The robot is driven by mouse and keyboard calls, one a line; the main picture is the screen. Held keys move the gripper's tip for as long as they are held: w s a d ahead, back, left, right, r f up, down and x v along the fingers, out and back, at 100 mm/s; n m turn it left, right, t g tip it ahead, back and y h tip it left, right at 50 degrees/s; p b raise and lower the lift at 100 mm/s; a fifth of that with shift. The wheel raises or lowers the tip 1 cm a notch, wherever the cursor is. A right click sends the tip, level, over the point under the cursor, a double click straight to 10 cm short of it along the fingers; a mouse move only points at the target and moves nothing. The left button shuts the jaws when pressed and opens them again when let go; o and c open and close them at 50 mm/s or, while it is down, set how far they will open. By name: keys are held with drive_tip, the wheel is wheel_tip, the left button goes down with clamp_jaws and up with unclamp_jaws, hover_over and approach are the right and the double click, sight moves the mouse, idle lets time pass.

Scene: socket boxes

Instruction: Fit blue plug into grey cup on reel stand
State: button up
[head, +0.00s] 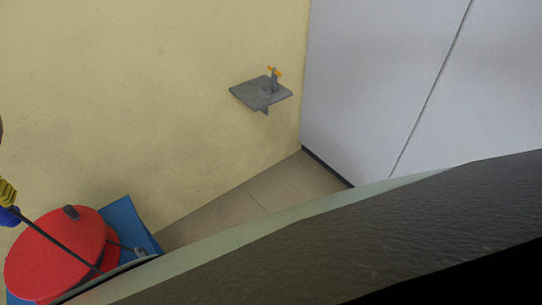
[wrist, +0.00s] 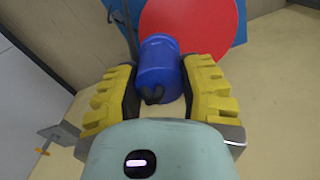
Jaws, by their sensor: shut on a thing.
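The blue plug (wrist: 158,62) sits between the yellow pads of my gripper (wrist: 160,76) in the wrist view, and the gripper is shut on it. A black cable end shows at the plug's near side. In the head view only part of my gripper (head: 8,194) shows at the left edge, with a bit of the blue plug (head: 8,216) under it. The red reel (head: 50,262) is on the blue stand (head: 128,218), just below and right of the plug. A small grey fitting (head: 140,252) shows at the stand's right side; I cannot tell whether it is the grey cup.
A grey wall shelf (head: 247,91) carries a post with an orange handle (head: 273,70). A black cable or bar runs across the reel. My own body covers the lower right of the head view.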

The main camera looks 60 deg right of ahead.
drive_tip(key=s+d+f+m+b, duration=0.1)
drive_tip(key=s+f+m+b, duration=0.2)
drive_tip(key=f, duration=0.8)
drive_tip(key=s+d+f+m+b, duration=0.2)
drive_tip(key=s+f+m+b, duration=0.2)
drive_tip(key=f, duration=0.8)
drive_tip(key=s+d+f+m+b, duration=0.1)
drive_tip(key=s+f+m+b, duration=0.3)
drive_tip(key=f, duration=0.7)
drive_tip(key=s+m, duration=0.2)
drive_tip(key=m, duration=0.1)
drive_tip(key=shift+s+d+f+m, duration=0.15)
drive_tip(key=shift+s+m, duration=0.1)
drive_tip(key=shift+m, duration=0.15)
drive_tip(key=shift+d, duration=0.1)
drive_tip(key=shift+f+b, duration=0.15)
drive_tip(key=shift+b, duration=0.3)
drive_tip(key=shift+f+b, duration=0.8)
drive_tip(key=shift+b, duration=0.05)
drive_tip(key=shift+f, duration=0.1)
